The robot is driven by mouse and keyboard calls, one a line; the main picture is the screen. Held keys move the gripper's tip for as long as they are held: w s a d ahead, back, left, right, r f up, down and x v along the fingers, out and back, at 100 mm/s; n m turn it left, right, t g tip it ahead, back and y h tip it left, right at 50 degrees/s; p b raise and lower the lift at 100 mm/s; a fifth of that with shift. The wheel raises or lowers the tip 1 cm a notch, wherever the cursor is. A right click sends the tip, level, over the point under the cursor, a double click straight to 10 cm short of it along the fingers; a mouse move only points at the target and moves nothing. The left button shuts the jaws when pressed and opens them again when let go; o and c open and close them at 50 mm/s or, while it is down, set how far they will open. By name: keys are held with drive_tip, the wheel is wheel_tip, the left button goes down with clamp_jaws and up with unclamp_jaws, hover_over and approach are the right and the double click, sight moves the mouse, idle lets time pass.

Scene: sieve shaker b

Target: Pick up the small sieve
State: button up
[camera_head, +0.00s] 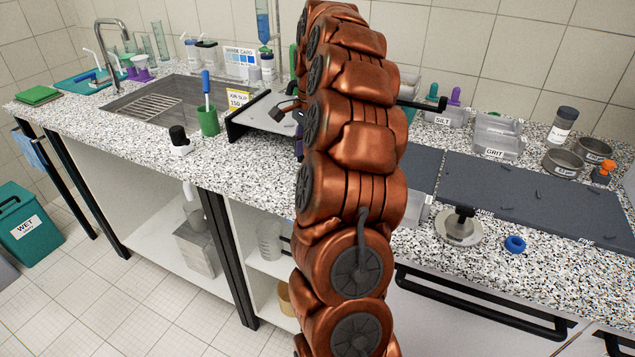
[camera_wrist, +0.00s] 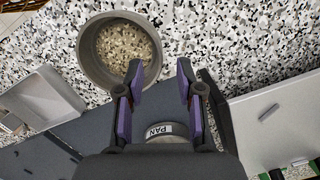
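In the wrist view a round grey sieve-like ring (camera_wrist: 88,55) stands on the speckled counter, with a brownish, see-through-looking bottom. I cannot tell if it is the small sieve. My gripper (camera_wrist: 160,66) is open and empty, its two purple-padded fingers apart. The left finger overlaps the ring's lower right rim in the picture; I cannot tell if they touch. In the head view my copper arm hides the gripper and the counter behind it. Two small round grey containers, one in front (camera_head: 562,163) and one behind (camera_head: 594,150), stand at the right back; either could be a sieve.
A label reading PAN (camera_wrist: 158,130) shows between the finger bases. A grey tray (camera_wrist: 40,100) lies at the wrist view's left, a white black-edged board (camera_wrist: 275,115) at its right. In the head view, dark mats (camera_head: 530,195), a GRIT bin (camera_head: 497,138) and a blue ring (camera_head: 515,244) occupy the right counter.

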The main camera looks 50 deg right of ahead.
drive_tip(key=shift+w+a+f+p, duration=0.1)
drive_tip(key=shift+a+f+p, duration=0.15)
drive_tip(key=shift+f, duration=0.85)
drive_tip(key=shift+a+f+p, duration=0.1)
drive_tip(key=shift+f+p, duration=0.1)
drive_tip(key=shift+f, duration=0.85)
clamp_jaws()
